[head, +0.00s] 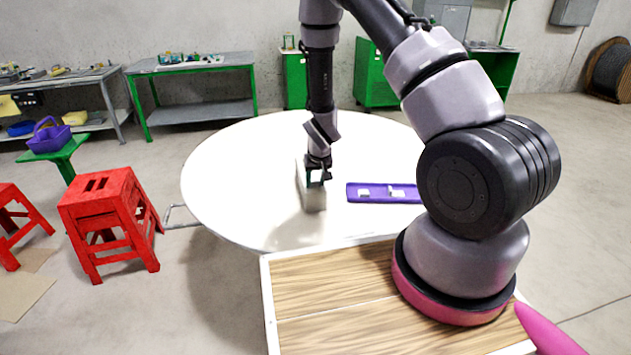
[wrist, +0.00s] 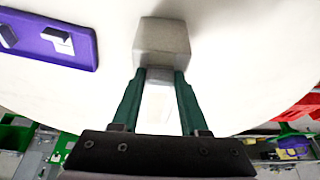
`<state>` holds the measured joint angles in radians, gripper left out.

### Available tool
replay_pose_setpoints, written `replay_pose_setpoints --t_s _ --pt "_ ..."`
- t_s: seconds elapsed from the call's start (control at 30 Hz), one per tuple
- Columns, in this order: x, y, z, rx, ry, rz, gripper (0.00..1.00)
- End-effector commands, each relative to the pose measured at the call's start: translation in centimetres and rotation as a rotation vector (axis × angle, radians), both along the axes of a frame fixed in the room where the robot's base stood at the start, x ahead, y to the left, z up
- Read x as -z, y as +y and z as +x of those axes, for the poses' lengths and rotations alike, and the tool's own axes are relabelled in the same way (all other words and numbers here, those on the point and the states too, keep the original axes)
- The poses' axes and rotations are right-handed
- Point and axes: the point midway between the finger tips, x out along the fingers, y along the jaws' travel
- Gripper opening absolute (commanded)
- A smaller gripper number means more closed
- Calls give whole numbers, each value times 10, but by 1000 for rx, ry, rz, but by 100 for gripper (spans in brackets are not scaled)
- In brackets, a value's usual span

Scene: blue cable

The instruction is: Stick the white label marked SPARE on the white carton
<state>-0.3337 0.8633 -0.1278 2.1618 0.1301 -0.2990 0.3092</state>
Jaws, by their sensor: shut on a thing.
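The pale grey-white carton (head: 312,198) stands on the round white table, and it also shows at the top middle of the wrist view (wrist: 162,42). My gripper (head: 318,180) is right at the carton, overlapping its upper part in the head view. In the wrist view its green fingers (wrist: 160,76) point at the carton's near side, with a pale, whitish piece (wrist: 158,100) between them, likely the white label. No lettering can be read on it. I cannot tell whether the piece touches the carton.
A purple tray (head: 375,200) with small white pieces lies right of the carton on the round white table (head: 235,170); it also shows in the wrist view (wrist: 45,54). The table's left part is clear. A red stool (head: 105,205) stands to the left.

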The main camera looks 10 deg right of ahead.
Motion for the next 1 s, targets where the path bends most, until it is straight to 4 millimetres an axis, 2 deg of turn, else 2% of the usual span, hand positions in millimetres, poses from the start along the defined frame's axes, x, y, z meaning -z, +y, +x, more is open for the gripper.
replay_pose_setpoints --t_s 0.1,0.13,0.17,0.37,0.47,0.77,1.0 --pt "1 0 -1 0 3 -1 0" --pt "2 0 -1 0 3 -1 51" --pt "2 0 -1 0 3 -1 53" --pt "1 0 -1 0 2 0 53" --pt "1 0 -1 0 2 0 88" --pt "0 0 0 0 1 0 88" --pt "-13 0 0 0 0 0 88"
